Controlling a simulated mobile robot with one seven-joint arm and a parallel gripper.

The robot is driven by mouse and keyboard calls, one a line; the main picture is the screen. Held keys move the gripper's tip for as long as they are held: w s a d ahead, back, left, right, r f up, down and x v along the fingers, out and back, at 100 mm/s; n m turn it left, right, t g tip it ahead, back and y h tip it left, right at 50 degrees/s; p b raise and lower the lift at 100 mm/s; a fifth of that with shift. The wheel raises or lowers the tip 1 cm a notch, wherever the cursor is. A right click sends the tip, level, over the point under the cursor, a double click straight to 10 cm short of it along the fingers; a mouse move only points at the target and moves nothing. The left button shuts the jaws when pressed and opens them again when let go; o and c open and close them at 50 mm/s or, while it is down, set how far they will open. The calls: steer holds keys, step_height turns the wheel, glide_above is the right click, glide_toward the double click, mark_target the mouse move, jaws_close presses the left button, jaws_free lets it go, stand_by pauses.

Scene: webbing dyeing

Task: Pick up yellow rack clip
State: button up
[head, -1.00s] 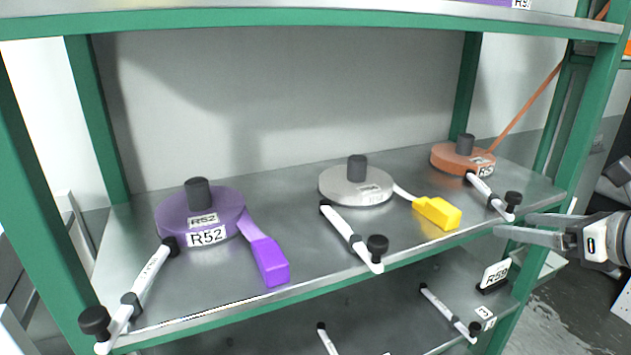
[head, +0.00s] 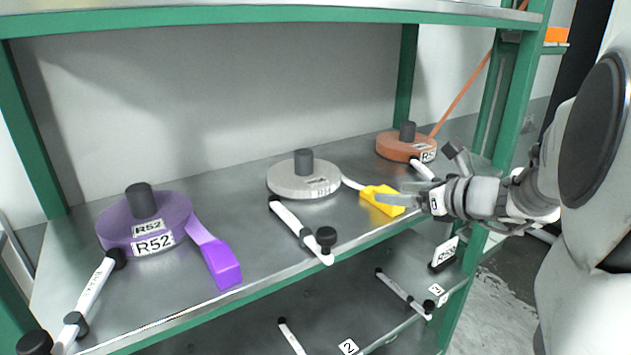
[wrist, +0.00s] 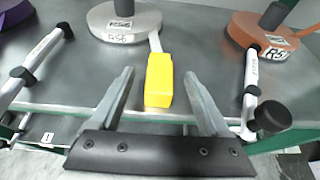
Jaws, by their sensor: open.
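The yellow rack clip (head: 382,199) lies on the metal shelf, on the end of the white strap from the grey-white roll (head: 304,178). In the wrist view the yellow clip (wrist: 159,80) sits between and slightly beyond the two fingers of my gripper (wrist: 158,95). The fingers are open, one on each side, with gaps to the clip. In the head view my gripper (head: 388,192) reaches in from the right over the shelf front, and a finger partly covers the clip.
A purple roll (head: 122,236) with a purple clip (head: 222,268) lies at left. An orange roll (head: 393,148) stands at right. White rods with black knobs, one (head: 290,222) left of the clip and another (wrist: 250,85) right, flank it. The green-framed upper shelf (head: 250,12) hangs above.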

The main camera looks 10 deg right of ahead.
mark_target(385, 190)
steer(key=x, duration=0.4)
steer(key=shift+w+f+p, duration=0.2)
steer(key=shift+p, duration=0.1)
steer(key=shift+c, duration=0.2)
jaws_close()
